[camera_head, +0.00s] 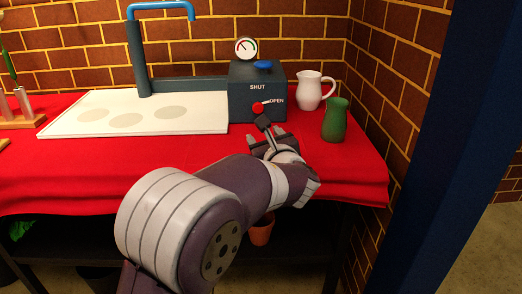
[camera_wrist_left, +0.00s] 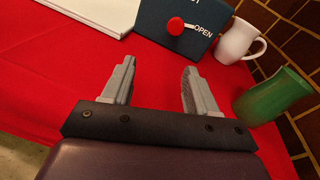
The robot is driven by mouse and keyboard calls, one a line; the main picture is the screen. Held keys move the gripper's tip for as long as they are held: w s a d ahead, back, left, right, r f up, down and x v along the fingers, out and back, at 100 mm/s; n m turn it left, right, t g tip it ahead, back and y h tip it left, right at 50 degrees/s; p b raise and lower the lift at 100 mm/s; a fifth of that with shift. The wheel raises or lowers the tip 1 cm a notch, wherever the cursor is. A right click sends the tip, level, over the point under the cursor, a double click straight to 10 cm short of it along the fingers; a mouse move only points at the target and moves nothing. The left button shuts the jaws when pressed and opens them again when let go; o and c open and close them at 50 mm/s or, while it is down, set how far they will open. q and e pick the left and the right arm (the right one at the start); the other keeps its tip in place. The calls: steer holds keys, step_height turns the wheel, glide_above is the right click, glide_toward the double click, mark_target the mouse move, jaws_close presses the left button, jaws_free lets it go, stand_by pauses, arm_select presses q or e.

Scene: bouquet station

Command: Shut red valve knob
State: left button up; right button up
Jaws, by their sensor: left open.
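The red valve knob (camera_head: 258,108) is on the front of a dark grey box (camera_head: 243,88) marked SHUT above and OPEN at its right. A light pointer by the knob reaches toward OPEN. In the left wrist view the knob (camera_wrist_left: 176,26) lies beyond the fingers, between them in the picture, on the box front (camera_wrist_left: 155,22). My left gripper (camera_head: 264,134) is open and empty, just in front of the box and apart from the knob. Its two grey fingers also show in the left wrist view (camera_wrist_left: 157,80). My right gripper is not in view.
A white jug (camera_head: 309,91) and a green vase (camera_head: 336,120) stand right of the box. A white board (camera_head: 85,118) with round spots lies left, under a blue-tipped spout (camera_head: 138,55). A gauge (camera_head: 245,48) tops the box. The red cloth (camera_head: 100,165) is clear in front.

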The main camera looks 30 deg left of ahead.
mark_target(259, 109)
arm_select(q)
steer(key=shift+w+d+r+m+t+b, duration=0.15)
steer(key=shift+w+m+t, duration=0.25)
steer(key=shift+m, duration=0.05)
steer(key=shift+w+d+r+m+t+b, duration=0.1)
steer(key=shift+w+r+m+t+b, duration=0.05)
steer(key=shift+w+m+t, duration=0.25)
steer(key=x, duration=0.4)
steer(key=b+x, duration=0.1)
steer(key=x, duration=0.3)
steer(key=b+x, duration=0.1)
steer(key=x, duration=0.3)
steer(key=shift+a+r, duration=0.2)
steer(key=shift+r, duration=0.05)
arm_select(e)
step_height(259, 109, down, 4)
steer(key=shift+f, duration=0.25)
arm_select(q)
steer(key=c, duration=1)
